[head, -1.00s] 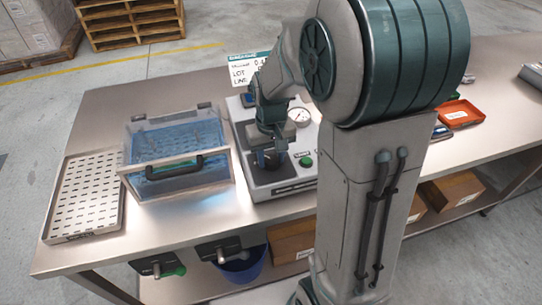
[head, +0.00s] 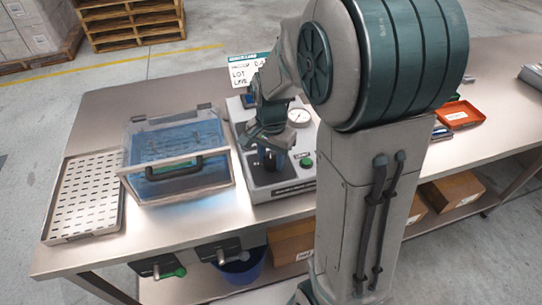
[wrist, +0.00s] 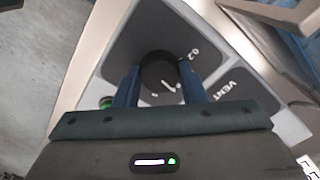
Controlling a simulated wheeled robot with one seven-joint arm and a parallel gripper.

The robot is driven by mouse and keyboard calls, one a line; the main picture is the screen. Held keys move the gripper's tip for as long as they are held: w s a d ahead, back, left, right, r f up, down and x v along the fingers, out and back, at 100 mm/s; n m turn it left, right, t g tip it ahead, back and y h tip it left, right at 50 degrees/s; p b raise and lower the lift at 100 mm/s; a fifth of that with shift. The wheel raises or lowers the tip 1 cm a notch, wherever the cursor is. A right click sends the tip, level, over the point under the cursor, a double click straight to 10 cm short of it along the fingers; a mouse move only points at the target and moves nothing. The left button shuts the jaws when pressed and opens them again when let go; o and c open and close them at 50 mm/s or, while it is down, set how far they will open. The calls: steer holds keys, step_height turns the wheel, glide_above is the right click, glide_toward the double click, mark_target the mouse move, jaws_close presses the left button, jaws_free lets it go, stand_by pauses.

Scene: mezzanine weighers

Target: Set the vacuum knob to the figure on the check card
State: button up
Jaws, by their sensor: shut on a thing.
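The vacuum knob (wrist: 160,76) is round and black with white marks, and sits on a dark panel in the wrist view. My gripper (wrist: 163,84) has its two blue fingers on either side of the knob, shut on it. A printed "0.2" shows beside the knob. In the head view my gripper (head: 268,160) points down over the front of the grey machine (head: 285,182). The check card (head: 246,72) stands behind the machine, with its right part hidden by my arm.
A white-faced gauge (head: 299,117) and a green button (head: 306,162) are on the machine, close to my gripper. A clear lidded chamber (head: 180,160) stands left of it, beside a slotted tray (head: 85,195). An orange tray (head: 460,114) lies to the right.

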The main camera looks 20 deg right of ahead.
mark_target(271, 160)
steer(key=shift+r+m, duration=0.1)
steer(key=shift+m, duration=0.7)
steer(key=shift+w, duration=0.1)
steer(key=o, duration=1)
step_height(271, 160, up, 14)
